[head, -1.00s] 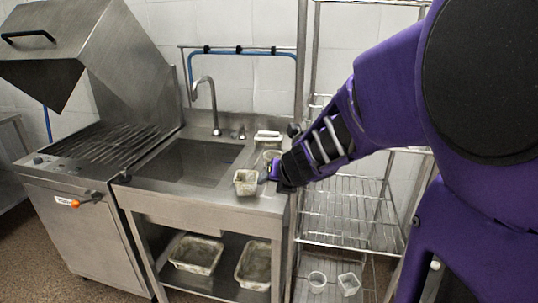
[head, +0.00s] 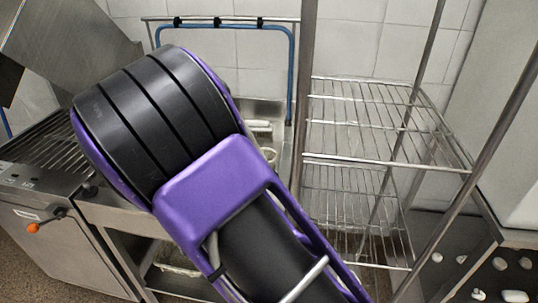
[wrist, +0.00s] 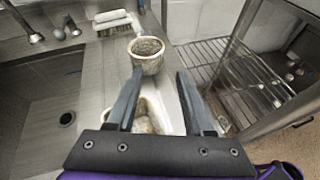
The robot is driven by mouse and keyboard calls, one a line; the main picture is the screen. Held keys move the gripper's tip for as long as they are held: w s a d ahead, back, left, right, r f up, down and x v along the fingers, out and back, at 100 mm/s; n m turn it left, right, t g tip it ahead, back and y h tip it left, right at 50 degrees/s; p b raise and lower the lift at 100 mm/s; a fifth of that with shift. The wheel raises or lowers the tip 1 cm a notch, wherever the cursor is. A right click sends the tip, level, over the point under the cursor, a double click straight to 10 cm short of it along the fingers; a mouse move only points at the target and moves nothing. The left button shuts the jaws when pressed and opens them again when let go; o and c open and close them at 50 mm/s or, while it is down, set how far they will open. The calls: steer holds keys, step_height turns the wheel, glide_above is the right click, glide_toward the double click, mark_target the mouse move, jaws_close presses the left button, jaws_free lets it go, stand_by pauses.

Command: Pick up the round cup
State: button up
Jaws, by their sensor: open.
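A round, speckled, worn-looking cup (wrist: 147,62) stands upright on the steel counter in the wrist view, just ahead of my fingertips. Part of it also shows in the head view (head: 269,154), beside my arm. My gripper (wrist: 160,74) is open and empty, with its fingers pointing toward the cup from the near side. A second, similar container (wrist: 148,120) lies lower in the wrist view, between the fingers and partly hidden by the gripper's body. My gripper is hidden behind my arm in the head view.
A brush (wrist: 113,22) lies behind the cup on the counter. The sink basin (wrist: 40,115) is at the left with a faucet (wrist: 22,22). A wire shelf rack (head: 370,140) stands to the right. Small pale items (head: 500,264) lie at the far right.

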mark_target(273, 165)
steer(key=x, duration=1.6)
steer(key=shift+s+f+b, duration=0.1)
steer(key=shift+b, duration=0.25)
steer(key=shift+c, duration=0.3)
jaws_close()
